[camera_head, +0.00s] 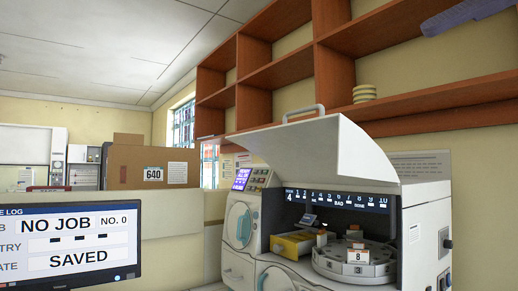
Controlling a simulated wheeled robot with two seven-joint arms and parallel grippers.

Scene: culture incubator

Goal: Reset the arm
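Neither of my grippers can be made out in the head view. The culture incubator (420,215) stands at the lower right, with its curved white lid (325,143) raised. Inside it, a round grey carousel (345,268) carries a white card marked 8 (358,256). A yellow block (292,244) sits to the left of the carousel. A numbered strip (335,199) runs across the back of the opening.
A monitor (65,245) at the lower left reads NO JOB and SAVED. A cardboard box marked 640 (125,168) stands behind it. Wooden shelves (335,80) on the wall hold a stack of yellowish round items (365,93). A blue-grey shape (465,15), unidentified, crosses the upper right.

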